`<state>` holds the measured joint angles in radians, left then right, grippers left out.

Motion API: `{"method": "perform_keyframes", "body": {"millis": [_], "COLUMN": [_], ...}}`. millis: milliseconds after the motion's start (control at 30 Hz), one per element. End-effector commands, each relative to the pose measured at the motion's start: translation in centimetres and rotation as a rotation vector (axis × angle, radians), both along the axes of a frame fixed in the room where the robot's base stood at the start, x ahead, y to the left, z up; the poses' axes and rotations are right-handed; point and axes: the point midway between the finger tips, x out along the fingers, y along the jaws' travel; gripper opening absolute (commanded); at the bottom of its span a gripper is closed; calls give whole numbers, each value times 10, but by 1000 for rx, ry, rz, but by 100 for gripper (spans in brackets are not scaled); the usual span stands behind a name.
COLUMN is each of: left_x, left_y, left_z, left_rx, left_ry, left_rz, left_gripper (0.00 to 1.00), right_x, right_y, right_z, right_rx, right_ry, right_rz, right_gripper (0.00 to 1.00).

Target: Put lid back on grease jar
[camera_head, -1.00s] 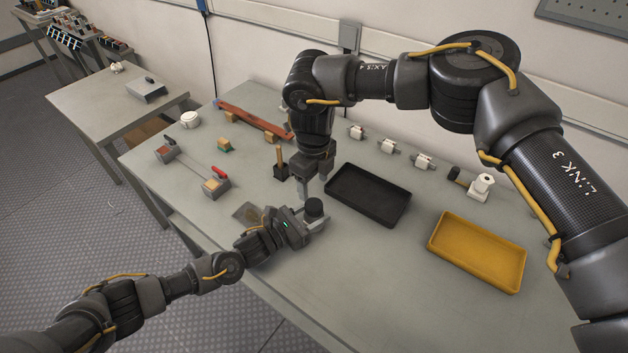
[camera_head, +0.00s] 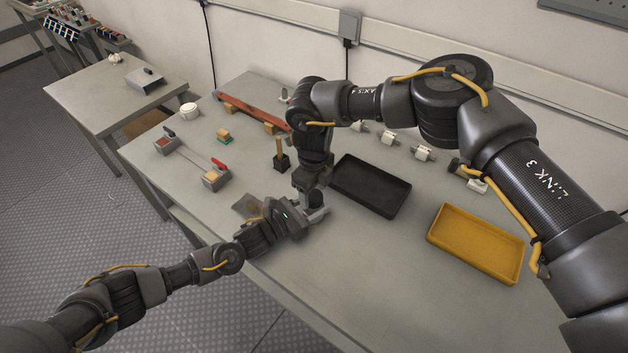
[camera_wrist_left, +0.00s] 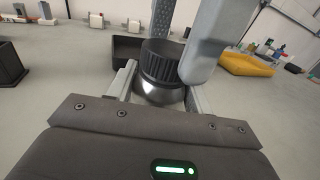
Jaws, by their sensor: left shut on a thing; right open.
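The grease jar (camera_wrist_left: 158,95) is a round grey metal pot, seen in the left wrist view between the fingers of my left gripper (camera_wrist_left: 160,88). My left gripper (camera_head: 314,213) is shut on it over the table's front part. The black ribbed lid (camera_wrist_left: 161,62) sits on top of the jar; whether it is fully seated I cannot tell. My right gripper (camera_head: 314,194) comes down from above, open, with its fingers around the lid's sides; one finger is close in front of it. In the head view the jar and lid are mostly hidden by the grippers.
A black tray (camera_head: 371,209) stands close right of the grippers, and a yellow tray (camera_head: 475,268) farther right. A tool holder (camera_head: 282,163), a device with a red handle (camera_head: 216,178) and a dark flat patch (camera_head: 247,205) lie to the left. The front right table is clear.

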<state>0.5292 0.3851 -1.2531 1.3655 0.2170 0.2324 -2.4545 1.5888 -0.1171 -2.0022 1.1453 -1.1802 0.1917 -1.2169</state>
Motion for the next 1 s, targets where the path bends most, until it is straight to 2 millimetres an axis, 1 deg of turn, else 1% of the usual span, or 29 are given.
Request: {"method": "perform_keyframes", "body": {"millis": [33,167,467,800,867,933,1000], "left_x": [0,0,0,0,0,0,0], "left_y": [0,0,0,0,0,0,0], "left_z": [0,0,-1,0,0,-1,-1], "left_rx": [1,1,1,1,1,1,1], "left_ry": [1,1,1,1,1,1,1], "left_rz": [1,1,1,1,1,1,1], "left_gripper": [0,0,0,0,0,0,0], "right_x": [0,0,0,0,0,0,-1], "right_y": [0,0,0,0,0,0,1], "right_z": [-4,-10,-12,-11,-11,-12,-12], "right_rx": [0,-1,-1,1,1,1,3], "right_ry": [0,-1,-1,-1,-1,0,2], "right_rz": [-1,0,0,0,-3,-41,-146], "right_gripper": [61,61,61,16,16,16,16]}}
